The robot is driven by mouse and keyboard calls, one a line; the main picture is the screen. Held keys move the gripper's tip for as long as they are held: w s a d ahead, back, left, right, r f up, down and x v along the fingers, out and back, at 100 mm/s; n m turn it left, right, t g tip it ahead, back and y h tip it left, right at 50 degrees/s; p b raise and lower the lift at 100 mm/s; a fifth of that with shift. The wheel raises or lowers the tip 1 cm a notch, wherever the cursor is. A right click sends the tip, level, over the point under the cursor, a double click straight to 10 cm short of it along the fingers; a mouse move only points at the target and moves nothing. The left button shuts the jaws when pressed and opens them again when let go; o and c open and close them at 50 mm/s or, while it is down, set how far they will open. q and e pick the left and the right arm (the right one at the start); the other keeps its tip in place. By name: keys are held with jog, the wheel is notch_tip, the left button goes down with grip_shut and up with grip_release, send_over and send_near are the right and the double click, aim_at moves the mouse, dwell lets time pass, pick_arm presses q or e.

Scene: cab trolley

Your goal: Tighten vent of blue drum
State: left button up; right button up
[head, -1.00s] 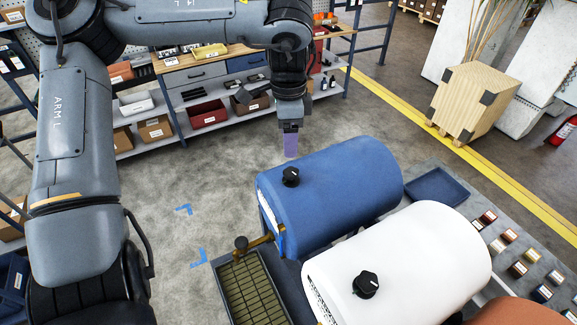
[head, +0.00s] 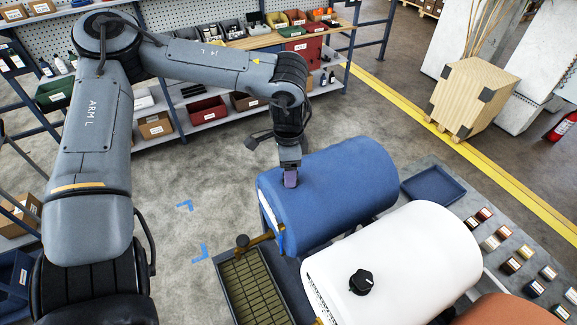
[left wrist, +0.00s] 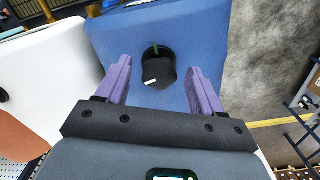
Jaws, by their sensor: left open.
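The blue drum (head: 335,200) lies on its side on the trolley, beside a white drum. Its black vent knob (left wrist: 158,70) shows in the left wrist view, with a white mark on its near side and a green mark on the drum behind it. My left gripper (head: 290,180) is over the top of the blue drum and hides the knob in the head view. In the left wrist view its purple fingers (left wrist: 160,88) are open, one on each side of the knob, with gaps between. I cannot tell how far the fingertips are above the drum. My right gripper is not in view.
The white drum (head: 400,260) with its own black knob (head: 361,281) lies close by, and an orange drum (head: 510,312) is beyond it. A brass tap (head: 258,239) sticks out over a slatted tray (head: 255,285). A blue tray (head: 432,186) is behind.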

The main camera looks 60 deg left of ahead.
pick_arm(q)
jog(key=shift+c, duration=0.3)
jog(key=c, duration=1)
jog(key=shift+f, duration=0.1)
